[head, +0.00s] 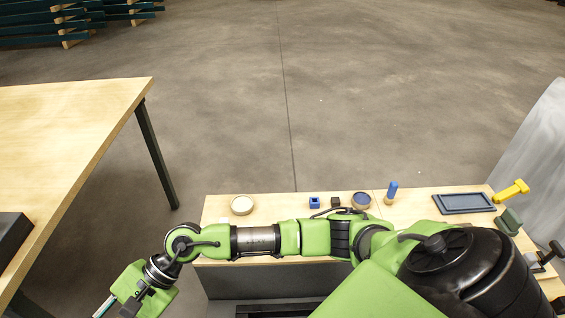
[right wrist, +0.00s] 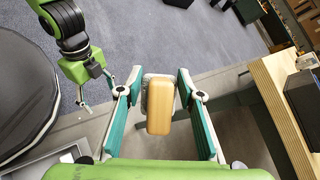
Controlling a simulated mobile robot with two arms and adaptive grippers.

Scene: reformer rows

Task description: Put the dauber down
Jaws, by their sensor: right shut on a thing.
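My right arm reaches across the head view from the right, with its gripper (head: 108,306) low at the left edge, partly cut off. In the right wrist view its teal fingers (right wrist: 160,82) are shut on the dauber (right wrist: 160,108), a tan, rounded wooden block with a grey part behind it. The dauber is held in the air, clear of any surface; it cannot be made out in the head view. My left gripper (right wrist: 98,95) shows only in the right wrist view, at upper left, with its fingers apart and nothing seen between them.
The front bench (head: 290,212) holds a pale bowl (head: 241,205), a blue block (head: 314,202), a blue-filled bowl (head: 362,200), a blue-handled piece (head: 391,192), a dark tray (head: 465,204) and a yellow tool (head: 511,190). The left table (head: 70,120) is mostly bare, with a dark box (head: 12,238).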

